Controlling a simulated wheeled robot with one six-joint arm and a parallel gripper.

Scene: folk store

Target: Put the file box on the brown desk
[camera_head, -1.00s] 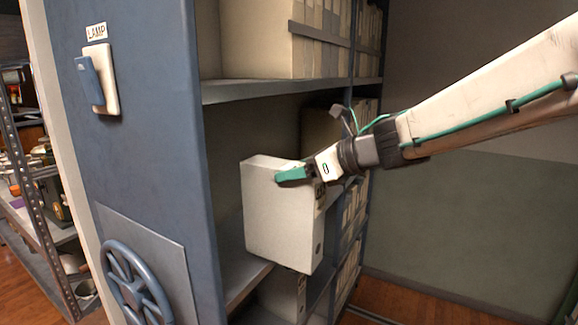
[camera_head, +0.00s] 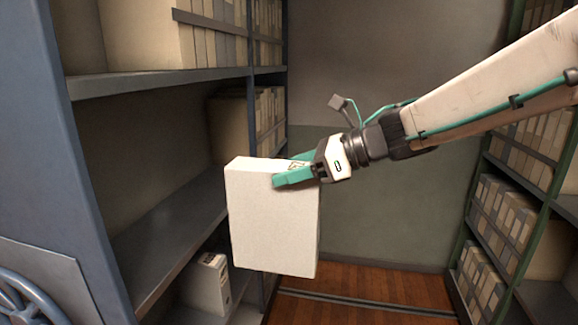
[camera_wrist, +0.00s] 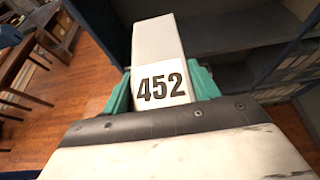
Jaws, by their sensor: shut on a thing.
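The file box (camera_head: 272,222) is a white upright box, held in the air in front of the shelves in the head view. My gripper (camera_head: 298,172) is shut on its upper part, with green fingers on either side. In the wrist view the box (camera_wrist: 158,45) stands between the green fingers (camera_wrist: 160,90), and its label reads 452. In the wrist view, brown wooden furniture (camera_wrist: 22,65) shows at the left; I cannot tell whether it is the brown desk.
A blue shelf unit (camera_head: 160,80) with rows of boxes stands at the left, its handwheel (camera_head: 25,300) low at the front. Green-framed shelves (camera_head: 515,190) stand at the right. The wooden floor (camera_head: 370,290) between them is clear. Another white box (camera_head: 207,285) sits on a lower shelf.

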